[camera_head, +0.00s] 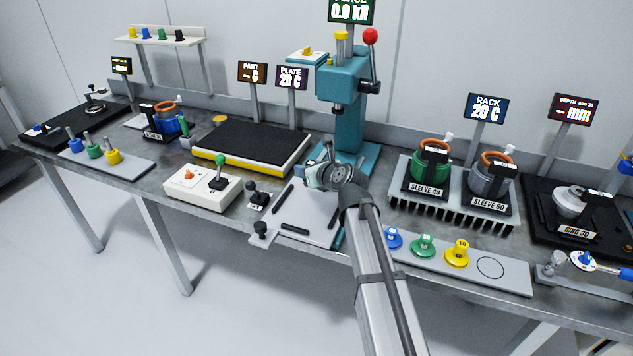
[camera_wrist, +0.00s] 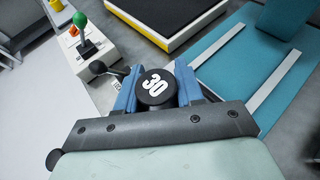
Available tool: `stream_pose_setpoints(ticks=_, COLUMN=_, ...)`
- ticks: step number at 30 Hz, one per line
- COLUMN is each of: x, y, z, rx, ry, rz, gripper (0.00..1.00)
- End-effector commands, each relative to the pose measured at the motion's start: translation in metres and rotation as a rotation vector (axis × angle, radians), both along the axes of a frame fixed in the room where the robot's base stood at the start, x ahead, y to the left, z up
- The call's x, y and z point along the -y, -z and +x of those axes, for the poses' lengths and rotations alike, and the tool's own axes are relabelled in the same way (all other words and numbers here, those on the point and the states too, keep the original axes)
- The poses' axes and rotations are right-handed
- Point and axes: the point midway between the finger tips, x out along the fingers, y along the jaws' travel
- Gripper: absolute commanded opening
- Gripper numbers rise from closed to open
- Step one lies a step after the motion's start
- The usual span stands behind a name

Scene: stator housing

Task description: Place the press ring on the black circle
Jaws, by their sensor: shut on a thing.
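My gripper (camera_head: 316,177) is over the middle of the bench, in front of the teal press. The black circle (camera_head: 490,267) is a thin empty outline at the right end of a grey strip (camera_head: 515,281), far to the right of my gripper.
Blue (camera_head: 393,239), green (camera_head: 422,246) and yellow (camera_head: 457,253) knobbed pieces stand on the strip left of the circle. A finned rack (camera_head: 440,213) with two sleeves is behind them. The teal press (camera_head: 350,125) stands behind my gripper. A lever box (camera_head: 202,190) is at left.

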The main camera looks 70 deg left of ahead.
Motion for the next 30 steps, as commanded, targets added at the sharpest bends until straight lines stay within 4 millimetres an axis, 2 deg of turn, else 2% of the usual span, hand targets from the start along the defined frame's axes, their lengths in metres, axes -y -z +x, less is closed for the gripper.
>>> stream_pose_setpoints(ticks=3, x=0.000, y=-0.008, z=0.000, rx=0.001, ry=0.000, rz=0.001, gripper=0.00)
stream_pose_setpoints(ticks=9, x=0.001, y=-0.011, z=0.003, rx=0.001, ry=0.003, rz=0.000, gripper=0.00)
stream_pose_setpoints(ticks=11, x=0.002, y=-0.011, z=0.009, rx=0.001, ry=0.009, rz=0.000, gripper=0.00)
stream_pose_setpoints(ticks=14, x=0.007, y=-0.011, z=0.029, rx=0.001, ry=0.032, rz=0.000, gripper=0.00)
stream_pose_setpoints(ticks=17, x=0.015, y=-0.010, z=0.061, rx=0.001, ry=0.069, rz=0.000, gripper=0.00)
stream_pose_setpoints(ticks=23, x=0.046, y=-0.007, z=0.141, rx=0.001, ry=0.161, rz=0.000, gripper=0.00)
stream_pose_setpoints(ticks=30, x=0.102, y=0.000, z=0.226, rx=0.000, ry=0.274, rz=0.001, gripper=0.00)
